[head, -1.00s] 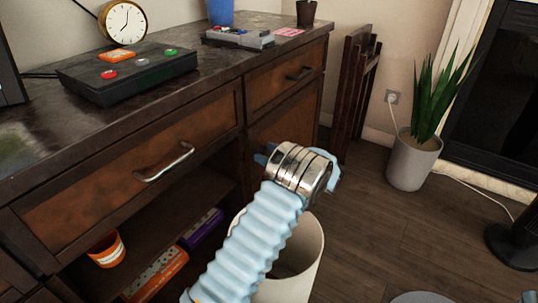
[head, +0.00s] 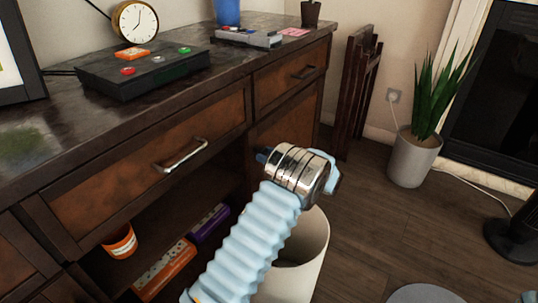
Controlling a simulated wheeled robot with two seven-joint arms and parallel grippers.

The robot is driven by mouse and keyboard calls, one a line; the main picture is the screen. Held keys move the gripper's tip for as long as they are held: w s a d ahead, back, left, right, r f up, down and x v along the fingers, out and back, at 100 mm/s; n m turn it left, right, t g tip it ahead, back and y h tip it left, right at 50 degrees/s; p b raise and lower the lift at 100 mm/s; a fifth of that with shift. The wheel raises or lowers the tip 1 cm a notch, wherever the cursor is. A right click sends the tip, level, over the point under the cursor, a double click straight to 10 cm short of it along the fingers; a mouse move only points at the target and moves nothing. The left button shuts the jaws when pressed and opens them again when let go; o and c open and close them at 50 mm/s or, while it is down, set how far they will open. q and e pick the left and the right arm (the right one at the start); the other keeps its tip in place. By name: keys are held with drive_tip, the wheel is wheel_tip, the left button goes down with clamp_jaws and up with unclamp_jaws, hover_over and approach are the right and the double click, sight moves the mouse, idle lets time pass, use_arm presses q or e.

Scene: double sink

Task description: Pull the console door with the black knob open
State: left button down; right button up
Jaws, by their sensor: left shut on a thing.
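The console (head: 105,140) is a dark wood cabinet with orange-brown fronts along the left and middle. Its door panel (head: 286,128) sits below the right drawer, partly covered by my left gripper and arm. I cannot tell whether the door stands slightly ajar. The black knob is hidden behind my gripper. My left gripper (head: 262,155) is at the door front, its blue fingers pointing left toward the panel and mostly hidden by the silver wrist. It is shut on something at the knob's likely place. My right gripper is out of view.
A white bin (head: 303,262) stands close beneath my left arm. Drawer handles (head: 182,156) stick out from the console. An open shelf holds an orange cup (head: 120,243) and boxes.

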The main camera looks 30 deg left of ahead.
use_arm(q)
drive_tip(key=shift+s, duration=0.45)
drive_tip(key=c, duration=0.7)
unclamp_jaws()
drive_tip(key=s+d, duration=0.1)
drive_tip(key=d, duration=1.2)
drive_tip(key=shift+d+p, duration=0.35)
drive_tip(key=shift+p, duration=0.1)
drive_tip(key=shift+c, duration=0.2)
